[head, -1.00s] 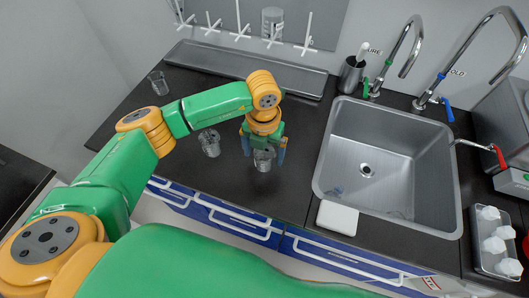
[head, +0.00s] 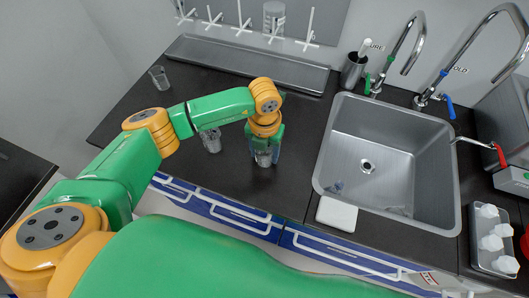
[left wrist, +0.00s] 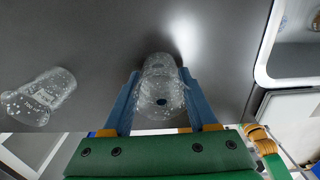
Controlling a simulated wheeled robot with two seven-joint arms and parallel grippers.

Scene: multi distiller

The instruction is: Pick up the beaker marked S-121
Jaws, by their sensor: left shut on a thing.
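A clear glass beaker (head: 264,159) is on the black counter left of the sink. It also shows in the left wrist view (left wrist: 160,85), between the blue fingers. My left gripper (head: 265,153) points down over it and is shut on it, one finger on each side. I cannot tell whether it has left the counter. A second clear beaker (head: 211,142) is just to the left, partly behind my arm, and shows in the left wrist view (left wrist: 38,97). A third (head: 158,78) stands at the far left. No S-121 marking is legible. My right gripper is not in view.
A steel sink (head: 390,160) with taps is on the right. A white pad (head: 337,214) lies at its front left. A long metal tray (head: 248,66) and a white peg rack (head: 240,25) are at the back. A tray with several white pieces (head: 490,240) is at the right.

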